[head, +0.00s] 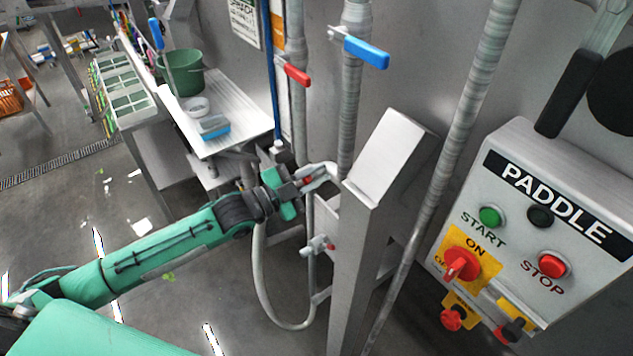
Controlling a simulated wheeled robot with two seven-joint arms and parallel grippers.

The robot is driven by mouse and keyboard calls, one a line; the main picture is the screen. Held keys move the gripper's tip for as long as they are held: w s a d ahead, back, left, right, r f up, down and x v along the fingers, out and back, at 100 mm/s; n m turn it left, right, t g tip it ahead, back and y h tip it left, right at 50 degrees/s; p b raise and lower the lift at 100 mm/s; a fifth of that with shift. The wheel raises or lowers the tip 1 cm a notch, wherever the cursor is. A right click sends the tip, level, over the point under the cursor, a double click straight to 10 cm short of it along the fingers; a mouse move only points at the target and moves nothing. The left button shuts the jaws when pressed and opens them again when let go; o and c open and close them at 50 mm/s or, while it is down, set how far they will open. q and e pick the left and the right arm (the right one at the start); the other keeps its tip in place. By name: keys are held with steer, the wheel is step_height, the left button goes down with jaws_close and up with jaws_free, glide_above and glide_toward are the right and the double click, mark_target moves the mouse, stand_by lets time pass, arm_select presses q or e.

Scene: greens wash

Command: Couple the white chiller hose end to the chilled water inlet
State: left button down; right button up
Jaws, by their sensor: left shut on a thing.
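My left gripper (306,182) is shut at the near side of the steel post, on what looks like the white hose end (321,170). A small red part shows between the fingers. The pale hose (264,280) hangs in a loop below the gripper, close to the floor. A small pipe fitting with a red part (318,245) sits lower, beside the post. I cannot tell which fitting is the chilled water inlet, or whether the hose end touches one; the post hides part of this area. My right gripper is not in view.
The steel post (362,250) stands just right of the gripper. Pipes carry a red-handled valve (292,72) and a blue-handled valve (360,49). A PADDLE control box (480,200) is at right. A steel table (243,112) holds a green bucket (186,75).

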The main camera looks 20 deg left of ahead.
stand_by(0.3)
arm_select(q)
steer(key=c, duration=1.4)
jaws_free()
steer(key=shift+s+a+f+b, duration=0.25)
steer(key=shift+s+a+b, duration=0.05)
steer(key=shift+s+a, duration=0.05)
steer(key=r+b+v, duration=0.1)
steer(key=b+v, duration=0.3)
steer(key=v, duration=0.8)
steer(key=shift+s+a+f+b, duration=0.25)
steer(key=shift+s+f+b, duration=0.05)
steer(key=shift+f+b, duration=0.1)
